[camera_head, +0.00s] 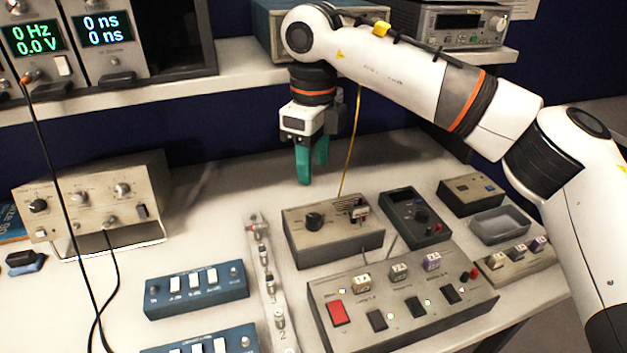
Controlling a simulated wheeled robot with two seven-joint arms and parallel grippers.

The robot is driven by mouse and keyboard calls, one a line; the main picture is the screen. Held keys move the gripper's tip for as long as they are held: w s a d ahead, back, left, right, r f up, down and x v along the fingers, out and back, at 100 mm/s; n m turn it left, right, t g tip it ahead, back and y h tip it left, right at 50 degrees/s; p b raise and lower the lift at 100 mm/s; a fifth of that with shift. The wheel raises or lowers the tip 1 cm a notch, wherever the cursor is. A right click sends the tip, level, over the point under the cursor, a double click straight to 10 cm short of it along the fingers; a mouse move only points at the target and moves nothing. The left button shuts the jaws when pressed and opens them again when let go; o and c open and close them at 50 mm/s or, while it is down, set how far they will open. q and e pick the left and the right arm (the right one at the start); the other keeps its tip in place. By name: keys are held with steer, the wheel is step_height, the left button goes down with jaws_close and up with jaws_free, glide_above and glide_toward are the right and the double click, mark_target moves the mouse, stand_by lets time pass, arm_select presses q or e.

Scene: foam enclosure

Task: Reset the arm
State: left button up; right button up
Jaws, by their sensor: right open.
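My right arm (400,75) comes in from the right, bends over the bench and points its wrist down. My right gripper (311,172) has green fingers that are apart and empty. It hangs above the bench behind a beige box with a black knob (325,233), touching nothing that I can see. My left gripper is not in this view.
A control panel (400,320) with a red switch stands at the front. Blue switch boxes (196,288), a metal strip (263,262) and a beige instrument (95,204) stand to the left. A shelf (240,72) holds instruments behind. A grey tray (499,226) sits at right.

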steer(key=shift+r, duration=0.3)
